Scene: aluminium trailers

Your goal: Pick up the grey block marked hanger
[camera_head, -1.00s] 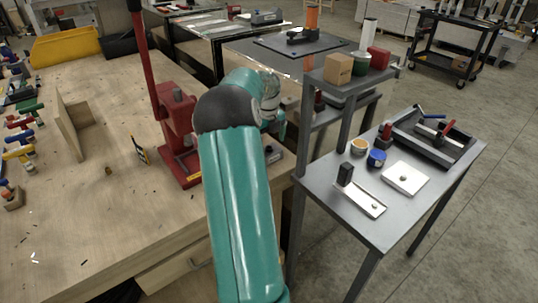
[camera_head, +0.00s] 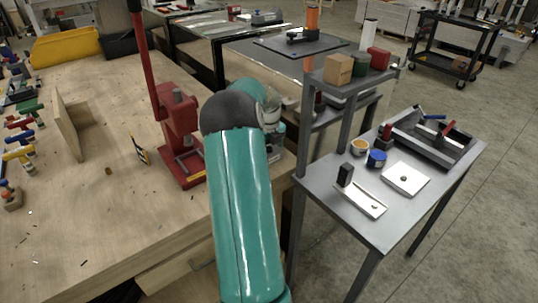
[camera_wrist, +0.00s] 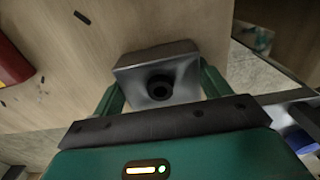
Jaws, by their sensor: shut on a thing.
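A grey block (camera_wrist: 133,76) with a round dark hole in its face sits between the two green fingers of my gripper (camera_wrist: 161,80) in the wrist view. The fingers are shut on its left and right sides. No marking on the block can be read. The wood bench top shows behind it, and I cannot tell whether the block touches the wood. In the head view my teal arm reaches to the bench's right edge and hides most of the gripper and the block.
A red press (camera_head: 181,135) stands on the wooden bench (camera_head: 95,215) just left of my arm. A grey shelf cart (camera_head: 335,215) stands close on the right, with a white plate (camera_head: 405,178), a blue cup (camera_head: 376,158) and a dark tray (camera_head: 440,148). The bench's front middle is mostly clear.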

